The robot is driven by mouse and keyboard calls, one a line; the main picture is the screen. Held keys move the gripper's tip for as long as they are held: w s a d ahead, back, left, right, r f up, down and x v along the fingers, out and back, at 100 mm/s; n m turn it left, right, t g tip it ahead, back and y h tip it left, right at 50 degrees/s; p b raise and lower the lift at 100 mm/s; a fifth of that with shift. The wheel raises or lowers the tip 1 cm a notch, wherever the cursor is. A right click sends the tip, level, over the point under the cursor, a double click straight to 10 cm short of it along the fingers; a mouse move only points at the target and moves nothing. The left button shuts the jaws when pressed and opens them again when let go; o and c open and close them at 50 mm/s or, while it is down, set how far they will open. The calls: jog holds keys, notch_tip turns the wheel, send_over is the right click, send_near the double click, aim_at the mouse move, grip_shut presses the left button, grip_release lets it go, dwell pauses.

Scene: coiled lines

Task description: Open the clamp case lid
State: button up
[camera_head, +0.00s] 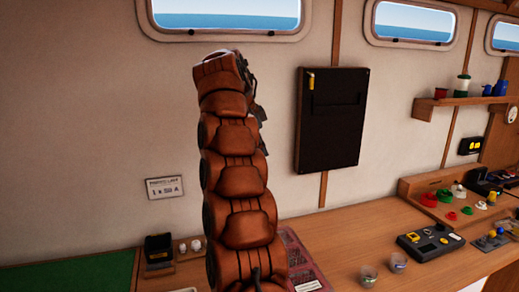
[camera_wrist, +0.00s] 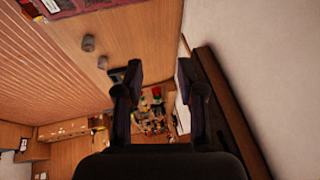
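My gripper (camera_wrist: 159,72) shows in the wrist view with its two dark fingers apart and nothing between them. In the head view my brown arm rises through the middle and mostly hides the gripper. A dark red case with a patterned top (camera_head: 303,262) lies on the desk just right of my arm, partly hidden by it. A similar red case edge (camera_wrist: 85,6) shows at the top left of the wrist view, apart from the fingers. I cannot tell for sure whether this is the clamp case, or how its lid stands.
The wooden desk (camera_head: 350,240) carries two small cups (camera_head: 368,275), a grey-black device (camera_head: 430,242) and a tray of coloured parts (camera_head: 455,200) at right. A black holder (camera_head: 158,248) and green mat (camera_head: 70,275) are at left. A black panel (camera_head: 331,120) hangs on the wall.

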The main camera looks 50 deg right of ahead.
grip_shut()
dwell(0.7)
grip_release()
